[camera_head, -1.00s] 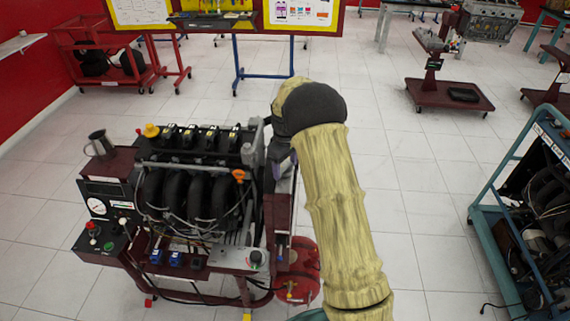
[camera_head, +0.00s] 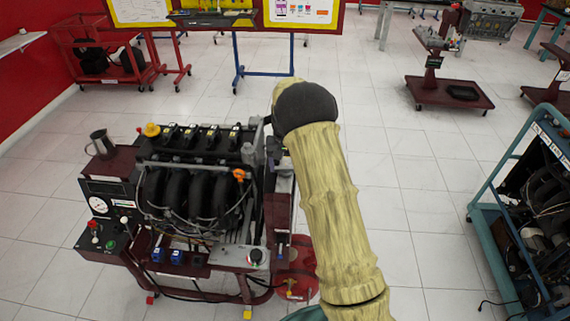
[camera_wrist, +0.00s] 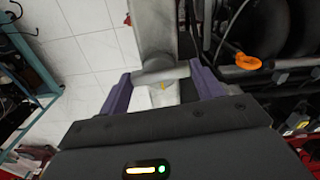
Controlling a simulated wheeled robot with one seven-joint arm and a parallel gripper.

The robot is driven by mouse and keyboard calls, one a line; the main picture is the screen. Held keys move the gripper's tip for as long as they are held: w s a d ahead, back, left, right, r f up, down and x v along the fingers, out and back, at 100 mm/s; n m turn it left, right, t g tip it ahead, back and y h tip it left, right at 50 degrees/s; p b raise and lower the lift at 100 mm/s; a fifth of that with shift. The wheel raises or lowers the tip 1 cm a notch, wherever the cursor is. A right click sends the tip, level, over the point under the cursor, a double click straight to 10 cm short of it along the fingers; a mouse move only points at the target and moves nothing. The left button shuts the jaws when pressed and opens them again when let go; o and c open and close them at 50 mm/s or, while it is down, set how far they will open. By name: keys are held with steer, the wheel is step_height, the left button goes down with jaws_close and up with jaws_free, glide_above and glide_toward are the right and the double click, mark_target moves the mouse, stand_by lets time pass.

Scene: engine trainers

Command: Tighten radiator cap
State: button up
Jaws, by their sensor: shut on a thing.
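In the wrist view, the two purple fingers of my gripper (camera_wrist: 161,73) are closed on opposite sides of a pale grey cap (camera_wrist: 155,76), touching its ends. The cap sits at the end of a grey metal part (camera_wrist: 155,25); I cannot tell how tightly it is seated. A small yellow mark shows on the pale surface just below it. In the head view, my arm hides most of the gripper and the cap, at the right side of the engine trainer (camera_head: 200,190).
An orange-handled piece (camera_wrist: 248,62) and black hoses are close to the right of my gripper. A metal mug (camera_head: 101,143) stands on the trainer's left corner. A teal-framed trainer (camera_head: 485,215) is at the right. White tiled floor lies open between them.

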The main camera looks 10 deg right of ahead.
mark_target(286, 167)
steer(key=shift+r+m, duration=0.1)
steer(key=shift+m, duration=0.5)
steer(key=o, duration=1)
step_height(286, 167, up, 17)
steer(key=shift+r+b, duration=0.15)
steer(key=shift+b, duration=1.05)
steer(key=s+f+n+t, duration=0.1)
steer(key=s+f, duration=0.2)
steer(key=s, duration=0.7)
steer(key=s+f+n, duration=0.1)
steer(key=s+f, duration=0.2)
steer(key=s, duration=0.6)
steer(key=s+f+n+t, duration=0.1)
steer(key=s+f, duration=0.3)
steer(key=s, duration=0.6)
steer(key=shift+s+n+t, duration=0.3)
steer(key=shift+s, duration=0.05)
